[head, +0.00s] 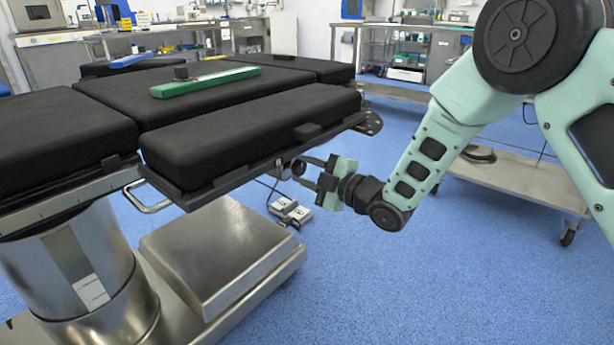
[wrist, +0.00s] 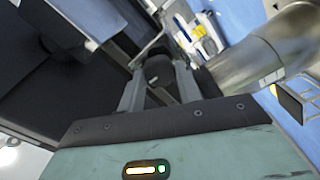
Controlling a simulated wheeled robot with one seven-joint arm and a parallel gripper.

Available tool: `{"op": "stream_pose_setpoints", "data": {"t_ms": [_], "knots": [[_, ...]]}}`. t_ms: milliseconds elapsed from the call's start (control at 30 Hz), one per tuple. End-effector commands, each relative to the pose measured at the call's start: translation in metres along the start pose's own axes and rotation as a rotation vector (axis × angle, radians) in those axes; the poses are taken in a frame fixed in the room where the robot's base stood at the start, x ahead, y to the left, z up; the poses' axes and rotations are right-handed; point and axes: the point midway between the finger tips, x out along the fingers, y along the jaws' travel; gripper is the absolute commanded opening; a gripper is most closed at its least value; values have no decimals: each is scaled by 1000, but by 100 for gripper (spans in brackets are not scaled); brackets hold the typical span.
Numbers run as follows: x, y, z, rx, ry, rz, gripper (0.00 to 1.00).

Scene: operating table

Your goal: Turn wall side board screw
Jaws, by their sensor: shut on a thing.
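The side board (head: 250,135) is a black padded board along the near right side of the operating table (head: 60,140). Its screw (head: 298,167) is a dark round knob under the board's right part. My gripper (head: 306,168) reaches it from the right, below the board's edge. In the wrist view the two grey fingers of my gripper (wrist: 158,85) are closed on the dark screw knob (wrist: 158,70) between their tips. The knob's far side is hidden, and I cannot tell how far it is turned.
A green board (head: 205,82) lies on the table top. A metal handle (head: 147,200) sticks out under the near edge. The table's steel base (head: 215,250) and a foot pedal (head: 290,211) are below. A wheeled cart (head: 520,180) stands at the right. Blue floor in front is free.

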Motion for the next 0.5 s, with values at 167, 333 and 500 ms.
{"op": "stream_pose_setpoints", "data": {"t_ms": [167,333,500], "knots": [[-1,-2,2,-38,-4,-3,11],[-1,-2,2,-50,-5,-4,11],[-1,-2,2,-51,-5,-4,11]]}}
